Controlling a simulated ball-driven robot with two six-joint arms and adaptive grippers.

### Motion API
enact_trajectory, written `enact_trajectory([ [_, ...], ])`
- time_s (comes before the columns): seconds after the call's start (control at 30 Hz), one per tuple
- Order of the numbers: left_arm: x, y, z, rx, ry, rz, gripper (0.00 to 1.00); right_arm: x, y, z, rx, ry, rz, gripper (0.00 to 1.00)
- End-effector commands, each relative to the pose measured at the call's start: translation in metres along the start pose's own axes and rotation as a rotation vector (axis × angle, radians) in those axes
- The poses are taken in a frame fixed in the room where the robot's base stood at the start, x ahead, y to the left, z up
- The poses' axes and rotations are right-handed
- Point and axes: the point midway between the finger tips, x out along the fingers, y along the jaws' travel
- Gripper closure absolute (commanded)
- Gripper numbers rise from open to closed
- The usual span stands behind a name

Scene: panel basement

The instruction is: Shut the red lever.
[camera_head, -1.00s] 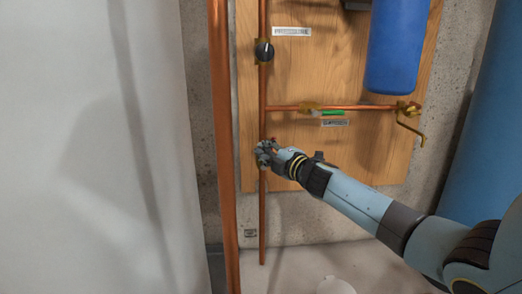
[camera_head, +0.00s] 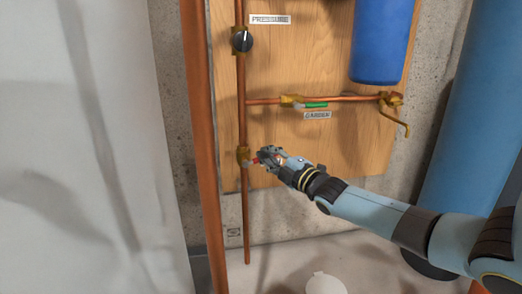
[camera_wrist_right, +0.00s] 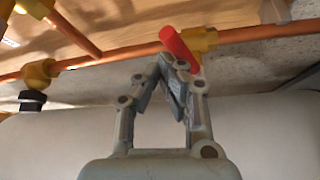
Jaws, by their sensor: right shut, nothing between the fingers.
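The red lever (camera_head: 256,161) sits on a brass valve (camera_head: 243,155) low on the vertical copper pipe. In the head view it sticks out to the right of the pipe, partly hidden by my gripper. In the right wrist view the red lever (camera_wrist_right: 178,48) stands at an angle across the pipe beside its brass body (camera_wrist_right: 200,38). My right gripper (camera_head: 265,157) is just right of the valve, shut and empty. Its fingertips (camera_wrist_right: 172,64) are right by the lever; I cannot tell whether they touch it. My left gripper is out of view.
A black knob (camera_head: 242,40) is higher on the same pipe. A green-handled valve (camera_head: 314,105) is on the horizontal branch, ending at a brass tap (camera_head: 391,100). A blue tank (camera_head: 383,40) hangs at upper right. A thick copper pipe (camera_head: 205,150) stands to the left.

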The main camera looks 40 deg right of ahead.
Motion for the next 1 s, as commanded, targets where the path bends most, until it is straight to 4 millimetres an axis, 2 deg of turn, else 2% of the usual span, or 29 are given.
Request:
enact_trajectory([
  [0.03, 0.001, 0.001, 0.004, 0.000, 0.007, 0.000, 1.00, -0.002, -0.006, 0.002, 0.035, -0.004, 0.013, 1.00],
  [0.27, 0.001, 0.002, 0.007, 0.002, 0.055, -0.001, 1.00, -0.005, -0.014, 0.007, 0.170, -0.003, 0.094, 1.00],
  [1.0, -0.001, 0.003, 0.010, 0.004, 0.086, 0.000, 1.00, -0.008, -0.021, 0.012, 0.167, -0.003, 0.090, 1.00],
])
